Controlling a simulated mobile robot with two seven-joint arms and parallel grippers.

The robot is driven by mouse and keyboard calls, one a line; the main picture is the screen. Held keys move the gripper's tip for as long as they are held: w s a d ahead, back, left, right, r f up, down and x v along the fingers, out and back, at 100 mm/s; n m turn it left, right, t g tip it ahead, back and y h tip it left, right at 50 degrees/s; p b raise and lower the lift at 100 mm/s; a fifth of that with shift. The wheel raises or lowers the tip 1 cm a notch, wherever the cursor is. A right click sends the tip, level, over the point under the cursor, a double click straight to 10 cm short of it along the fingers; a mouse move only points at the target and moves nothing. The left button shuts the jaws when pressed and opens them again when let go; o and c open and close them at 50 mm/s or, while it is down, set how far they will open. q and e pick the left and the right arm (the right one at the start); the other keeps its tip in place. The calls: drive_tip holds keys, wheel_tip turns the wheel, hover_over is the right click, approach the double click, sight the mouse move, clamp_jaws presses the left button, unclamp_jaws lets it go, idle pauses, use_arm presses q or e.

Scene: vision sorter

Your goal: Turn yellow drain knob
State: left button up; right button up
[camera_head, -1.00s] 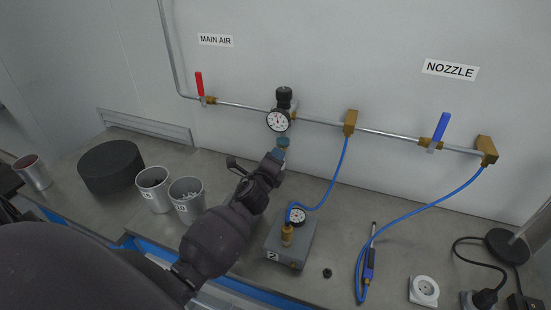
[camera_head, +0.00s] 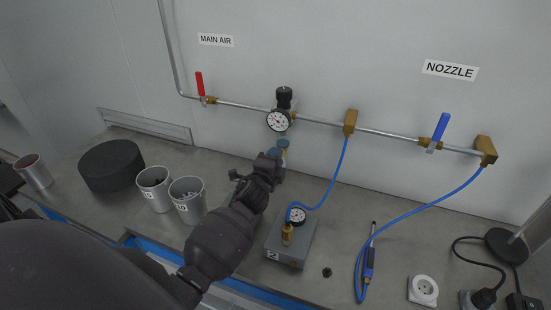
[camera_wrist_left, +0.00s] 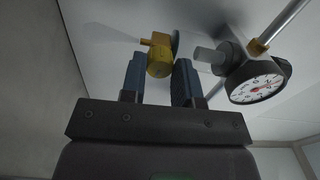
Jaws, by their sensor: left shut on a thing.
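The yellow drain knob (camera_wrist_left: 159,62) shows in the left wrist view below the pressure gauge assembly, with a short brass stub at its left side. My left gripper (camera_wrist_left: 158,80) has its two blue fingers on either side of the knob and is shut on it. In the head view my left gripper (camera_head: 283,148) is just under the round gauge (camera_head: 278,120), and its fingers largely hide the knob. The gauge also shows in the left wrist view (camera_wrist_left: 256,84), to the right of the fingers. My right gripper is not in view.
A metal pipe runs along the wall with a red valve handle (camera_head: 199,83) and a blue one (camera_head: 440,126). A grey box (camera_head: 291,245) with a gauge and blue hose stands right of my arm. Two metal cups (camera_head: 153,188) (camera_head: 187,199) stand to its left.

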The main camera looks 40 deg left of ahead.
use_arm(q)
drive_tip(key=o, duration=0.9)
drive_tip(key=shift+s, duration=0.15)
drive_tip(key=v, duration=1)
drive_tip(key=shift+s+d+b, duration=0.2)
drive_tip(key=shift+s+b, duration=0.05)
drive_tip(key=shift+b, duration=0.1)
